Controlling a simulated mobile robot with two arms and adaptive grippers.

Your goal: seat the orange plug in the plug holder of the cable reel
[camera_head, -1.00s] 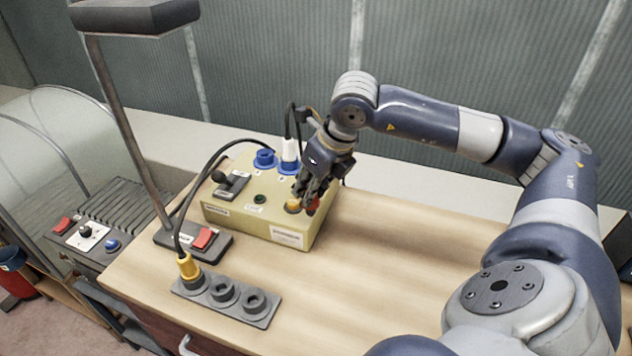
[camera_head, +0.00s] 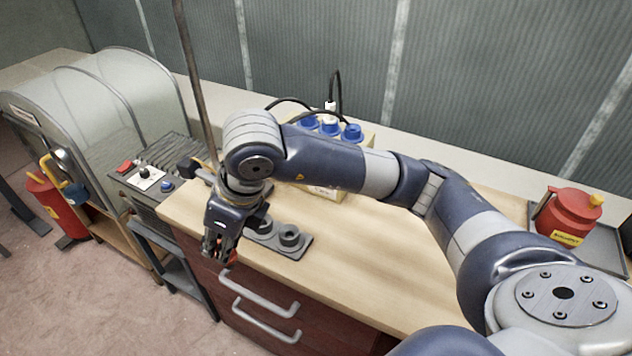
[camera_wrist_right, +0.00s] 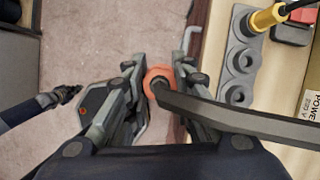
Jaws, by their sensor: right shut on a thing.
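My right gripper (camera_head: 220,250) is at the front left edge of the bench, beside the grey socket strip, pointing down. In the right wrist view my right gripper (camera_wrist_right: 155,95) is shut on the orange plug (camera_wrist_right: 160,75), with a thick black cable running off to the right. In the head view only a small orange-red bit of the plug shows by the fingertips. A red drum-like thing with a yellow frame (camera_head: 50,205) on the floor at the far left looks like the cable reel; its holder is not clear. A dark gripper, seemingly my left one (camera_wrist_right: 66,94), shows in the wrist view, its jaws unclear.
The grey socket strip (camera_wrist_right: 240,60) on the bench holds a yellow plug (camera_wrist_right: 268,18). A box with blue sockets (camera_head: 352,134) stands behind my right arm. A red can (camera_head: 568,212) stands at the right.

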